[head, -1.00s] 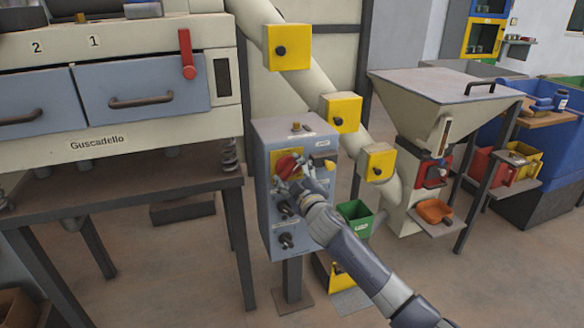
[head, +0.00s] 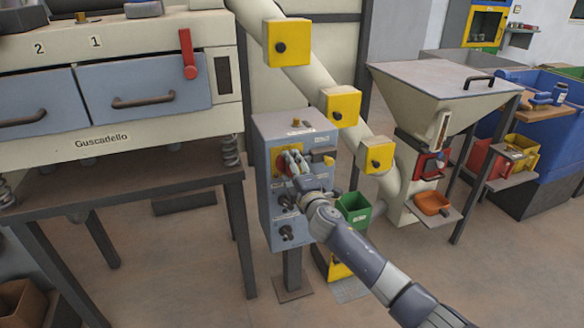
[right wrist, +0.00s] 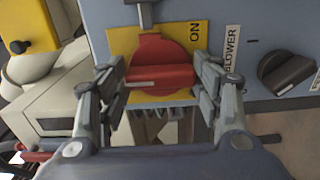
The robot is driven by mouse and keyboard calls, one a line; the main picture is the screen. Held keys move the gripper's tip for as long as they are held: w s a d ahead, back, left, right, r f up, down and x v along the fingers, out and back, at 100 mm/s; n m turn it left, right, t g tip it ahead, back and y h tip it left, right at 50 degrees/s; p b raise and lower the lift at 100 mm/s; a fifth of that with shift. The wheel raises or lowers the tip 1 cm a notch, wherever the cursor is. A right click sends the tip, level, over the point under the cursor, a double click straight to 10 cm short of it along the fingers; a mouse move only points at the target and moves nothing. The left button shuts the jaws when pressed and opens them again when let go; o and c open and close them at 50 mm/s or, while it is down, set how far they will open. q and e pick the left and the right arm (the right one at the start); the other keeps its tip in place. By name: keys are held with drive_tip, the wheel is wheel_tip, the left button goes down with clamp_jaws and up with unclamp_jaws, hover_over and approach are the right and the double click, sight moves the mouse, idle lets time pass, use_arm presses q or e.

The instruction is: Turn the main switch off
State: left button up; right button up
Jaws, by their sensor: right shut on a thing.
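The main switch is a red rotary knob on a yellow plate at the upper front of the blue-grey control box (head: 263,210). In the right wrist view the red knob (right wrist: 165,62) carries a white line on its left half, and the word ON is at the right of the yellow plate (right wrist: 122,40). My right gripper (head: 293,163) is at the knob, its fingers on either side of it and shut on it. In the head view the fingers cover most of the knob. My left gripper is not in view.
A black knob labelled BLOWER (right wrist: 287,72) is beside the switch. A green bin (head: 354,208) stands right of the box. A hopper (head: 440,95) is further right, and the sieve machine (head: 120,95) stands left. Yellow boxes (head: 342,106) sit along the pale pipe.

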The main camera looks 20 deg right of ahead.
idle(0.5)
drive_tip(key=o, duration=1.1)
drive_tip(key=shift+a, duration=0.1)
drive_tip(key=shift+c, duration=0.2)
drive_tip(key=s, duration=1.2)
drive_tip(key=shift+d, duration=0.25)
drive_tip(key=shift+f, duration=0.1)
